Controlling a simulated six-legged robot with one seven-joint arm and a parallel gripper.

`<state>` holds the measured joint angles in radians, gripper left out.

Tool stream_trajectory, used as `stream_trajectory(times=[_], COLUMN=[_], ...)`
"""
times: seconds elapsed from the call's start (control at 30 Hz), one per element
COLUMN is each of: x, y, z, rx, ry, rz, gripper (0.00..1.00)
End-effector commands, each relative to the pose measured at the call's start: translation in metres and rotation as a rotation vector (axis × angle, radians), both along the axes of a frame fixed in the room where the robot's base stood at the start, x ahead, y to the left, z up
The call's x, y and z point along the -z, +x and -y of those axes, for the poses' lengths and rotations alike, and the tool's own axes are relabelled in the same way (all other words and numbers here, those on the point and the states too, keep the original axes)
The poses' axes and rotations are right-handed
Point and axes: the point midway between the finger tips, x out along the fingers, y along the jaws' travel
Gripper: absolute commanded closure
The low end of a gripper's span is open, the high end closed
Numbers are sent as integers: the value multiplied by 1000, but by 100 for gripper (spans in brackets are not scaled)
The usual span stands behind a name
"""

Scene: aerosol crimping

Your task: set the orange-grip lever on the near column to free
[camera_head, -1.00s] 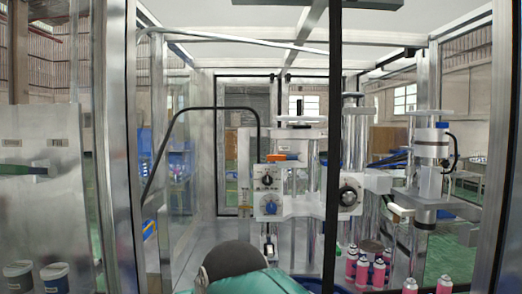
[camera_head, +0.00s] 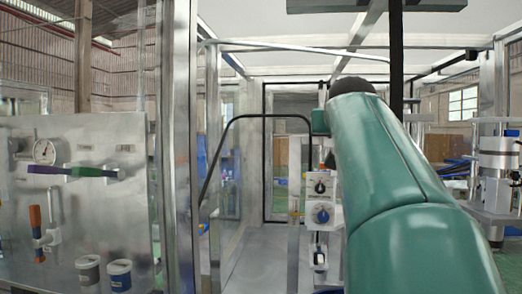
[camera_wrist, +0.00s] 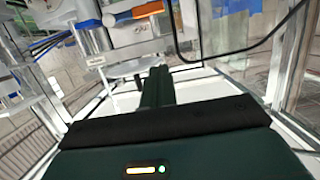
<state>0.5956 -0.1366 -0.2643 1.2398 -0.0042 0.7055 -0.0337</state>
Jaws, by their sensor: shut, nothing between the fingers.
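The orange-grip lever (camera_wrist: 140,12) shows at the top of the wrist view, on the pale machine body, partly cut off by the frame edge. In the head view my gripper is hidden. The lever's exact setting cannot be told.
A dial panel (camera_head: 320,212) with black and blue knobs stands left of my arm. A bent black tube (camera_head: 215,165) runs beside it. Frame posts (camera_head: 176,150) border the enclosure.

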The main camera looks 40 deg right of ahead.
Motion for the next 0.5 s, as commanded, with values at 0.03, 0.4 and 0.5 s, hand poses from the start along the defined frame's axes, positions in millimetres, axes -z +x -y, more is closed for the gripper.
stream_trajectory(times=[0.03,0.4,0.5], x=[3,18,21], y=[2,40,50], z=[5,50,59], rx=[4,4,3], ry=[2,4,3], rz=[-3,-3,-3], gripper=[100,100,100])
